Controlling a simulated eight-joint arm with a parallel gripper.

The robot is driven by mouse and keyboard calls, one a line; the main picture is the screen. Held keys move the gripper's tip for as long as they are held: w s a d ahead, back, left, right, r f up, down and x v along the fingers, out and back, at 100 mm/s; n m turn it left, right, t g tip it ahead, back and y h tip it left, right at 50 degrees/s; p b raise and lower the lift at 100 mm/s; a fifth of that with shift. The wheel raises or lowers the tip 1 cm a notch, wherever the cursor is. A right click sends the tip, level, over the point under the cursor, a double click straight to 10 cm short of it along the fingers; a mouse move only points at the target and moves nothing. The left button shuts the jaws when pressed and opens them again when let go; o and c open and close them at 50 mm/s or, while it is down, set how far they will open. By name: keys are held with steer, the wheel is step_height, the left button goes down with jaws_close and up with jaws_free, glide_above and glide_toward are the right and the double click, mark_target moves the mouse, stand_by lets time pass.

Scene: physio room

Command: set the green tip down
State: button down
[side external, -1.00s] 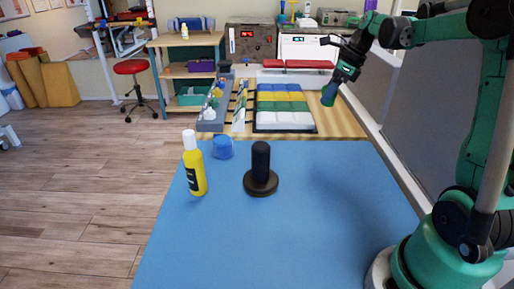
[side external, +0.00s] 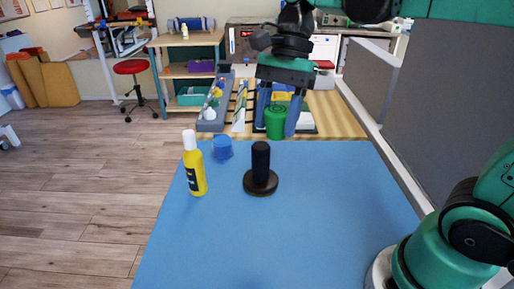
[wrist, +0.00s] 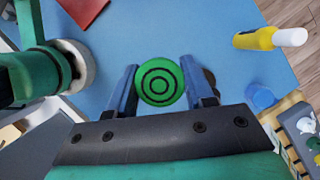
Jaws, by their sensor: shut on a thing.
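The green tip (side external: 275,123) is a short green cylinder, held between the blue fingers of my gripper (side external: 278,128). In the wrist view the tip (wrist: 160,80) shows its round end with dark rings, between the two fingertips. My gripper points down and is shut on it. The tip hangs in the air, with blue table surface (wrist: 225,75) below it in the wrist view. A black upright handle on a round base (side external: 261,183) stands on the table; in the wrist view it is mostly hidden behind a finger.
A yellow bottle with a white cap (side external: 195,172) and a blue cup-like piece (side external: 222,148) stand on the table's left. Coloured bins (side external: 284,97) sit behind, partly hidden by my gripper. A grey panel (side external: 455,110) edges the right.

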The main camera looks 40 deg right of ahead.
steer(key=s+a+f+n+g, duration=0.1)
steer(key=s+a+n, duration=0.2)
glide_above(270, 245)
steer(key=d, duration=0.1)
steer(key=f, duration=0.9)
steer(key=w+f, duration=0.1)
steer(key=f, duration=0.4)
steer(key=shift+d+f, duration=0.1)
steer(key=shift+d, duration=0.05)
steer(key=shift+s+f, duration=0.1)
steer(key=shift+f, duration=2.4)
steer(key=shift+c, duration=1.7)
jaws_free()
steer(key=shift+f, duration=0.1)
